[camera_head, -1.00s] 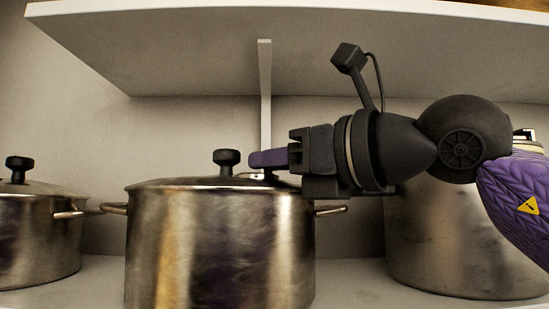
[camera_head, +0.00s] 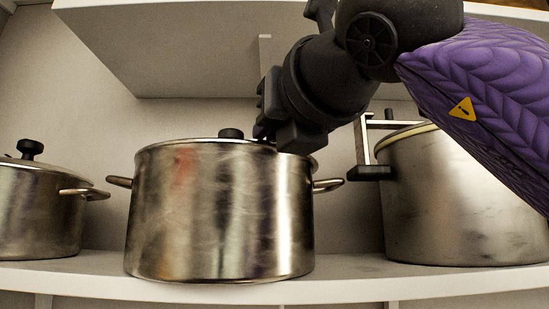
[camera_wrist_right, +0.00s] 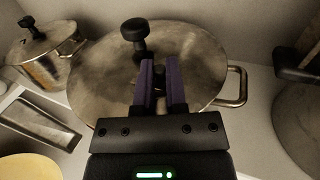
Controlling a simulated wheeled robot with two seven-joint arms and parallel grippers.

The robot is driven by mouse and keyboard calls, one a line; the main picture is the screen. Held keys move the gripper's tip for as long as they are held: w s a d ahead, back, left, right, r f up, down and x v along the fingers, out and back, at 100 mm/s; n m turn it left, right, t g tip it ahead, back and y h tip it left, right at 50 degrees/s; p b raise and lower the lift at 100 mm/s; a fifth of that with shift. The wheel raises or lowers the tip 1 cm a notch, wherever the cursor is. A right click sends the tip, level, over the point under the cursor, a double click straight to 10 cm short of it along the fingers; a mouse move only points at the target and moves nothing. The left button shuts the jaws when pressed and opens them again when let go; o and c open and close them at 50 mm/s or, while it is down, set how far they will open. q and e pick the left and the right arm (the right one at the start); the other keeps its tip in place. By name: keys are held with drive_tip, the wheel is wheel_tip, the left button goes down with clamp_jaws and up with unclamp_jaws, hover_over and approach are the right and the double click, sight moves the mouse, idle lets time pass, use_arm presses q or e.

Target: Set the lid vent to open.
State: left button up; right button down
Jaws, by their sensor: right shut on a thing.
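The middle steel pot (camera_head: 220,215) stands on the shelf with its lid on; the lid's black knob (camera_head: 231,133) shows above the rim. In the right wrist view I see the round steel lid (camera_wrist_right: 95,75) and its knob (camera_wrist_right: 135,30) from above. My right gripper (camera_head: 263,133) points down at the lid, to the right of the knob. In the right wrist view its purple fingers (camera_wrist_right: 161,75) are shut on a small dark part on the lid, apparently the vent. The fingers hide most of it, so its setting cannot be read. My left gripper is not in view.
A smaller lidded pot (camera_head: 40,215) stands at the left. A large pot (camera_head: 460,205) with a black-ended bracket (camera_head: 370,172) stands at the right, near my right arm. An upper shelf (camera_head: 180,50) hangs above. A tray (camera_wrist_right: 40,118) shows in the wrist view.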

drive_tip(key=m+h, duration=0.1)
drive_tip(key=h, duration=0.1)
drive_tip(key=m+t+h, duration=0.1)
drive_tip(key=h, duration=0.1)
drive_tip(key=shift+s+a+m, duration=0.2)
drive_tip(key=shift+s+m, duration=0.1)
drive_tip(key=shift+s, duration=0.1)
drive_tip(key=shift+s+a+m+h, duration=0.15)
drive_tip(key=shift+m+h, duration=0.6)
drive_tip(key=shift+h, duration=0.4)
drive_tip(key=shift+s+a+m+h, duration=0.15)
drive_tip(key=shift+m+h, duration=0.6)
drive_tip(key=shift+h, duration=0.4)
drive_tip(key=shift+m+h, duration=0.3)
drive_tip(key=shift+h, duration=0.2)
drive_tip(key=c, duration=0.7)
unclamp_jaws()
drive_tip(key=shift+o, duration=0.2)
drive_tip(key=s+a+b, duration=0.1)
drive_tip(key=s+b, duration=0.1)
drive_tip(key=s, duration=0.8)
drive_tip(key=shift+a, duration=0.25)
